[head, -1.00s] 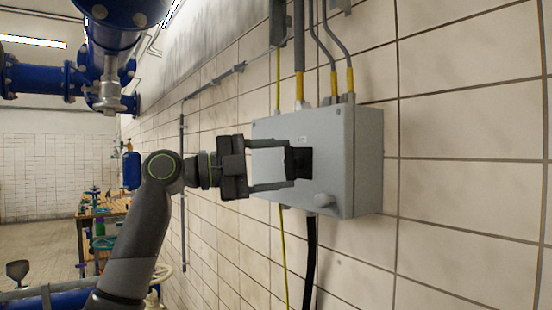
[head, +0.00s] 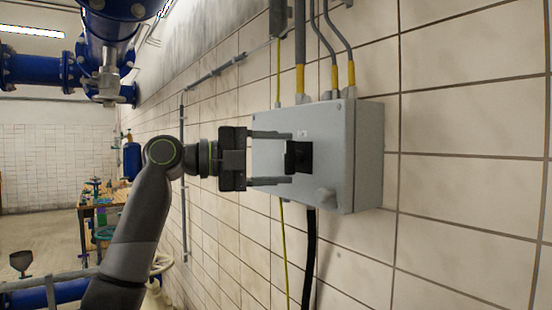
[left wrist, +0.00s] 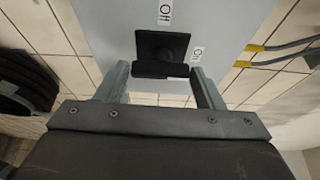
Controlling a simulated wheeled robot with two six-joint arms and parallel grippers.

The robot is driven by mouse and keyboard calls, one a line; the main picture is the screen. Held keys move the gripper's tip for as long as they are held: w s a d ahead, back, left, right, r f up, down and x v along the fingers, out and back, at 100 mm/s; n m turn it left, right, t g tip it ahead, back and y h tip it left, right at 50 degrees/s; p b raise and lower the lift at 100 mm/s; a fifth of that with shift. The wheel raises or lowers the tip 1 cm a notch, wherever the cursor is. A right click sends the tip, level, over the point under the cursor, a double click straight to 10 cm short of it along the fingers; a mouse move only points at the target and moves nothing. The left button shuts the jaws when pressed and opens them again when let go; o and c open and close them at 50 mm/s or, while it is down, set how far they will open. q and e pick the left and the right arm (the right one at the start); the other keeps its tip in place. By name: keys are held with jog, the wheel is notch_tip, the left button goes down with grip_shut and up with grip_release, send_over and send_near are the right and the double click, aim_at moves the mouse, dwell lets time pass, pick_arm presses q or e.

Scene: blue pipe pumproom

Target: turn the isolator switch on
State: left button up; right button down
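The isolator switch is a black rotary handle (head: 299,157) on a black square plate, on the front of a grey box (head: 344,150) on the tiled wall. In the left wrist view the handle (left wrist: 162,70) lies crosswise, its right end beside the "On" label (left wrist: 197,54). The "Off" label (left wrist: 165,12) is above the plate. My left gripper (head: 288,158) is open in front of the switch, one finger above and one below its level. In the left wrist view its fingers stand either side of the handle, apart from it. My right gripper is not in view.
Blue pipes (head: 112,25) are at the upper left. A wooden bench (head: 100,198) stands far left. The wall right of the box is bare.

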pick_arm(q)
jog(key=o, duration=0.3)
jog(key=b+v, duration=0.6)
jog(key=v, duration=1.1)
jog(key=shift+a, duration=0.25)
